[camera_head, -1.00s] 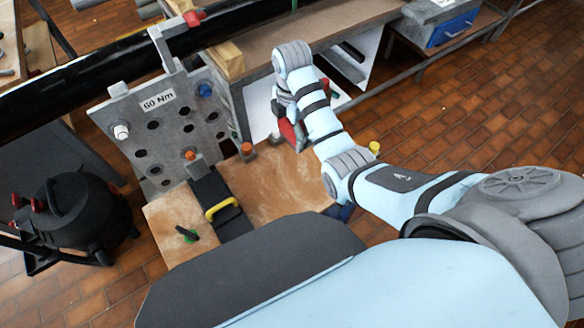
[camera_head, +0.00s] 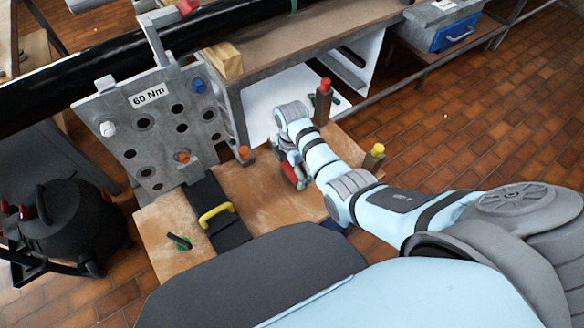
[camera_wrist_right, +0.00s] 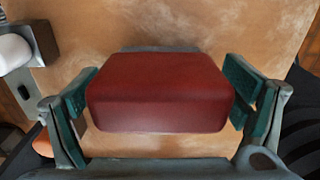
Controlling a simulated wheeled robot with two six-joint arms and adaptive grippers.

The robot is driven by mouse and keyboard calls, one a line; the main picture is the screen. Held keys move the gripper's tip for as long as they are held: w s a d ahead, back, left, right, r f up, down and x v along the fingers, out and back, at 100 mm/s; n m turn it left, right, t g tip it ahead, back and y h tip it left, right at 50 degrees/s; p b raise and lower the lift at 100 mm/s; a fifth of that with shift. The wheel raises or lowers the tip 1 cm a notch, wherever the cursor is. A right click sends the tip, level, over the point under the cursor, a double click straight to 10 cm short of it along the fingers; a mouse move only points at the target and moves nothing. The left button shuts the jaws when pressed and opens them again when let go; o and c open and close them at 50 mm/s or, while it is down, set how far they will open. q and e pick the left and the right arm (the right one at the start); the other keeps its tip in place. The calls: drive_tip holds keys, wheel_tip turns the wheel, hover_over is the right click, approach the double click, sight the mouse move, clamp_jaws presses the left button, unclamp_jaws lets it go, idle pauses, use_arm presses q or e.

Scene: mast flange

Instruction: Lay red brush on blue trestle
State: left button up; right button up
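The red brush, a dark red rounded block (camera_wrist_right: 160,92), is between the green-padded fingers of my right gripper (camera_wrist_right: 160,100). The pads sit at its two ends and the gripper appears shut on it. Wooden board shows behind the brush; any gap below it is hard to judge. In the head view the right gripper (camera_head: 291,168) points down over the board, and a little red (camera_head: 291,174) shows there. A small dark blue piece (camera_head: 334,227) shows by my arm at the board's front edge; it may be the trestle, mostly hidden. My left gripper is out of view.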

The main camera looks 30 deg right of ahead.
drive_tip(key=shift+f, duration=0.1)
drive_tip(key=shift+f+b, duration=0.25)
drive_tip(key=shift+b, duration=0.35)
drive_tip(key=r+p, duration=0.2)
drive_tip(key=r, duration=0.2)
drive_tip(key=r+p, duration=0.1)
drive_tip(key=r, duration=0.4)
drive_tip(key=d+r+p, duration=0.1)
drive_tip(key=r+p, duration=0.1)
drive_tip(key=r, duration=0.3)
drive_tip(key=shift+s+r+p, duration=0.15)
drive_tip(key=shift+s+p, duration=0.05)
drive_tip(key=shift+p, duration=0.15)
drive_tip(key=shift+r, duration=0.3)
drive_tip(key=shift+f, duration=0.1)
